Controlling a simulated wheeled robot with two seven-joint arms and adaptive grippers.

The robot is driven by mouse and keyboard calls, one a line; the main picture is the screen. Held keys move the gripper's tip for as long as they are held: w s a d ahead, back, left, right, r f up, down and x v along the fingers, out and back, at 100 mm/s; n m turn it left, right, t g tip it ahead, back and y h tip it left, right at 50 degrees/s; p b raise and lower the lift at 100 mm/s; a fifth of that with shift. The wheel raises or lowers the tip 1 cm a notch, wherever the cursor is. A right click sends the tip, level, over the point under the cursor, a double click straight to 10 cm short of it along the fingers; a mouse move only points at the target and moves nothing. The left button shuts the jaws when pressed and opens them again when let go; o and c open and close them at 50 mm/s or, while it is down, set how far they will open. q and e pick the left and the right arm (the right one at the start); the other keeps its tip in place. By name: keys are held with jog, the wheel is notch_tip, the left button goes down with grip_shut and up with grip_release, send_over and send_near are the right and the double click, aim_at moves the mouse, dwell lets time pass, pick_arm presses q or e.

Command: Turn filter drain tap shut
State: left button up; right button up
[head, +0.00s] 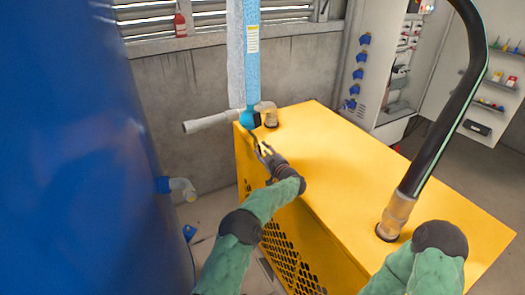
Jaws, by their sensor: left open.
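A tall light-blue filter column (253,60) with a pale label stands behind the yellow housing (340,170). Its darker blue lower end (250,119) sits at the housing's back left corner. My left gripper (261,147) is just below that end, at the housing's left top edge. Its fingers are apart, with nothing seen between them. A small dark part lies between the fingertips and the blue end; I cannot tell whether it is the drain tap or which way a handle points. My right arm shows at the lower right, but its gripper is out of view.
A large blue tank (80,150) fills the left side, with a grey pipe elbow (182,188) on it. A black hose (445,115) rises from the housing's right part. A grey pipe (210,121) sticks out left of the filter. An open cabinet (385,60) stands behind.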

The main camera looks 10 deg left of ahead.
pick_arm(q)
jog(key=shift+w+a, duration=0.35)
jog(key=shift+w, duration=0.1)
grip_shut()
